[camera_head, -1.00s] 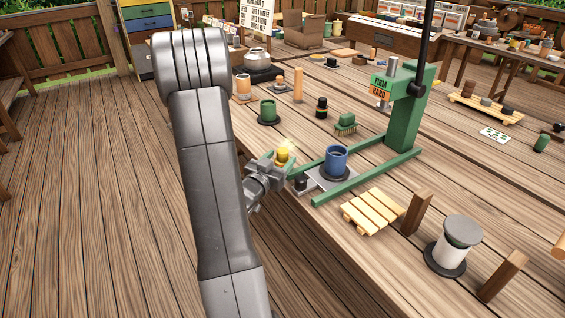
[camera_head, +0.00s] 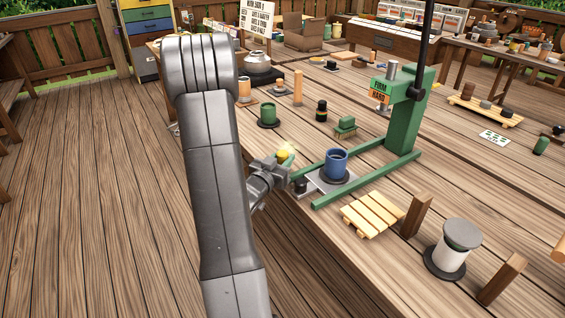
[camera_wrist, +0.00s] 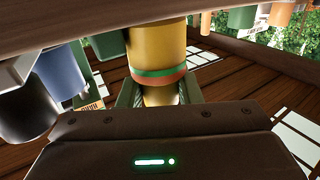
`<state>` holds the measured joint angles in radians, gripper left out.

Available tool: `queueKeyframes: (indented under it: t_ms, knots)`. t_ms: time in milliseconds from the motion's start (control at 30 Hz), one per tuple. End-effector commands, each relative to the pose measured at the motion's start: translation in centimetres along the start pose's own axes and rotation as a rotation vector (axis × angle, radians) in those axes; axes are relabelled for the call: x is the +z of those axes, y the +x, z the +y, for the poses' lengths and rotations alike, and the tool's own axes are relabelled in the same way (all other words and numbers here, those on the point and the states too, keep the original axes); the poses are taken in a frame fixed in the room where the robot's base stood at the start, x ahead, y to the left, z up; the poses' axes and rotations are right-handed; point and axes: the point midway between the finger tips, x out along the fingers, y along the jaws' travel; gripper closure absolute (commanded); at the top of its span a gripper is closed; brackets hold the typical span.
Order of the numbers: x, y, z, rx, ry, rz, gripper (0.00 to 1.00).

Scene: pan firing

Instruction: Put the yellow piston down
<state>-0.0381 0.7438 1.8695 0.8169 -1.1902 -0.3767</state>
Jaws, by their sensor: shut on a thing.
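The yellow piston (camera_head: 283,155) is in my gripper (camera_head: 277,167), by the near left edge of the workbench. In the wrist view, the piston (camera_wrist: 158,45) is a yellow cylinder with a green and an orange band, and my gripper (camera_wrist: 158,93) is shut around its lower part in that picture. I cannot tell whether the piston touches the bench top.
Right of my gripper, a blue cup (camera_head: 336,158) stands on the plate of a green press (camera_head: 400,115). A green cup (camera_head: 268,113) stands behind. A small slatted wooden pallet (camera_head: 372,212) and a white spool (camera_head: 448,254) are nearer. The floor at left is clear.

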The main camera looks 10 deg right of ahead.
Motion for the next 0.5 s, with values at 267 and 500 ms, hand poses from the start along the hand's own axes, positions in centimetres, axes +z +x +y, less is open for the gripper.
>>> queueKeyframes:
  t_ms: [267,500]
  knots:
    - [-4.0,0.0,0.0,0.001,0.006,0.006,1.00]
    - [-7.9,0.0,0.0,0.000,0.004,0.005,1.00]
